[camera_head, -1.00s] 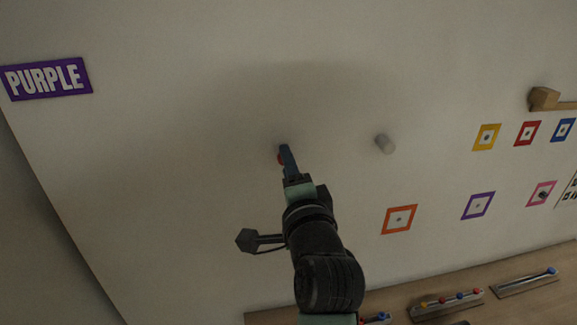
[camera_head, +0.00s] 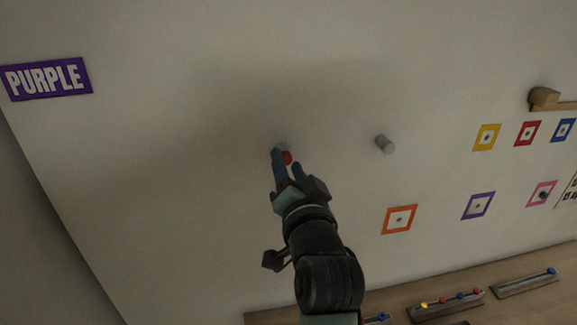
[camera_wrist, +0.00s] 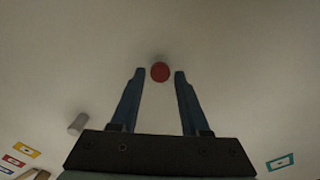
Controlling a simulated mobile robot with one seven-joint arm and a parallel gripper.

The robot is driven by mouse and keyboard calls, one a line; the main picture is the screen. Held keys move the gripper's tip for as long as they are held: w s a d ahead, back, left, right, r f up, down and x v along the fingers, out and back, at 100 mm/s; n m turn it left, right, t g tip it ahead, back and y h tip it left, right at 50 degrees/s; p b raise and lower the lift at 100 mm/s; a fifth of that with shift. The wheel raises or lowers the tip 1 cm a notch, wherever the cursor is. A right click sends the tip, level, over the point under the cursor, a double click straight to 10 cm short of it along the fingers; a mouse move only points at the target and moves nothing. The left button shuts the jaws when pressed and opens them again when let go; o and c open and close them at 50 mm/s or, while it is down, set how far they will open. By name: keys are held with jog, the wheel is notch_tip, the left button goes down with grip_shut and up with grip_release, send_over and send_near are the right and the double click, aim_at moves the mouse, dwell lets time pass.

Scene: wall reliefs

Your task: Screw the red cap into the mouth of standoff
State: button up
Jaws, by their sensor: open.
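The red cap (camera_head: 287,157) sits at the end of a grey standoff (camera_head: 283,147) on the wall, left of the middle. In the wrist view the cap (camera_wrist: 160,72) is a round red disc just beyond and between the fingertips, with a sliver of the standoff behind it. My gripper (camera_head: 285,159) is open around or just short of the cap, one finger on each side. It also shows open in the wrist view (camera_wrist: 160,73), with gaps beside the cap. How deep the cap sits in the mouth is hidden.
A bare grey standoff (camera_head: 385,144) sticks out to the right. Coloured square frames, such as the orange one (camera_head: 399,219), line the wall further right. A wooden block (camera_head: 552,99) juts out at upper right. A shelf with peg trays (camera_head: 446,303) lies below.

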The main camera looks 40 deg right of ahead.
jog(key=n, duration=0.6)
jog(key=shift+n, duration=0.3)
jog(key=n+b, duration=0.1)
jog(key=n, duration=0.5)
jog(key=shift+a, duration=0.1)
grip_shut()
jog(key=shift+r+m, duration=0.1)
jog(key=shift+m, duration=0.5)
jog(key=shift+c, duration=1)
grip_release()
jog(key=shift+m, duration=0.4)
jog(key=o, duration=0.5)
